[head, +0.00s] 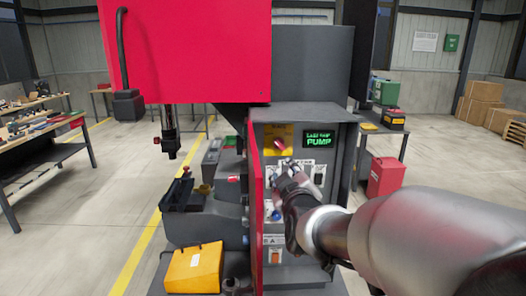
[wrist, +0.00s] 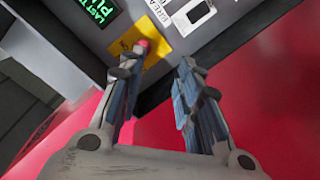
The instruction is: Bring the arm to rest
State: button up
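My gripper (head: 290,176) is in front of the grey control panel (head: 340,135) of a red and grey machine. In the wrist view my gripper (wrist: 160,68) has its two fingers apart, with nothing held between them. A red knob (head: 281,145) on a yellow plate (head: 270,133) is just above the gripper in the head view. In the wrist view the red knob (wrist: 143,46) shows beside the left fingertip; I cannot tell whether they touch. My arm reaches in from the lower right and hides part of the panel.
A green-lit display (head: 319,139) reads "PUMP". A red panel edge (head: 257,200) stands close left of the gripper. A yellow box (head: 194,268) sits low at the front. A workbench (head: 40,140) is at left, a red bin (head: 386,176) at right. Open floor lies around.

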jog(key=s+d+f+m+g+b, duration=0.1)
jog(key=s+f+g, duration=0.3)
jog(key=s, duration=0.8)
jog(key=s+d+f+m+g+b, duration=0.1)
jog(key=s+d+f+m+g, duration=0.2)
jog(key=s+f, duration=0.4)
jog(key=s+d+f+m+g+b, duration=0.2)
jog(key=s+f+m+g, duration=0.2)
jog(key=s, duration=1.4)
jog(key=shift+s+f+g+h, duration=0.3)
jog(key=shift+f+g, duration=0.1)
jog(key=shift+f, duration=0.5)
